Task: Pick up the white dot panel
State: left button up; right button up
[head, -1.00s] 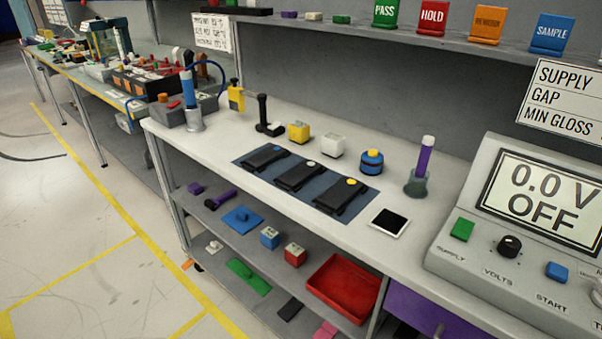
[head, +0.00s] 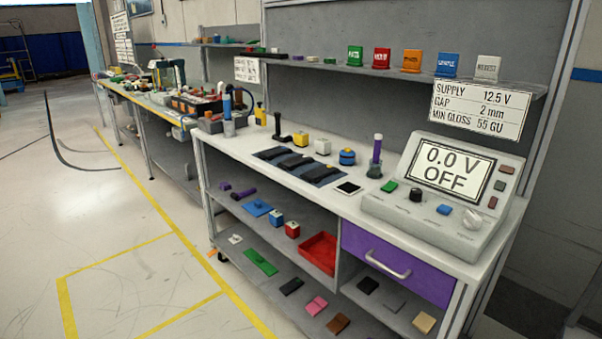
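Three black panels lie side by side on a dark blue mat (head: 262,155) on the white bench top. The middle one, the white dot panel (head: 296,161), lies between the other two; its dot is too small to make out clearly now, but showed white in the earlier view. The right panel (head: 321,173) and the left panel (head: 273,153) flank it. Neither of my grippers is in view.
A power supply (head: 440,195) fills the bench's right end. A purple drawer (head: 395,262) and lower shelves sit below. Floor in front is open.

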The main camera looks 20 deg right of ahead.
aim_at(301, 159)
jog(key=u, duration=0.4)
jog(key=i, duration=1.6)
jog(key=z, duration=0.8)
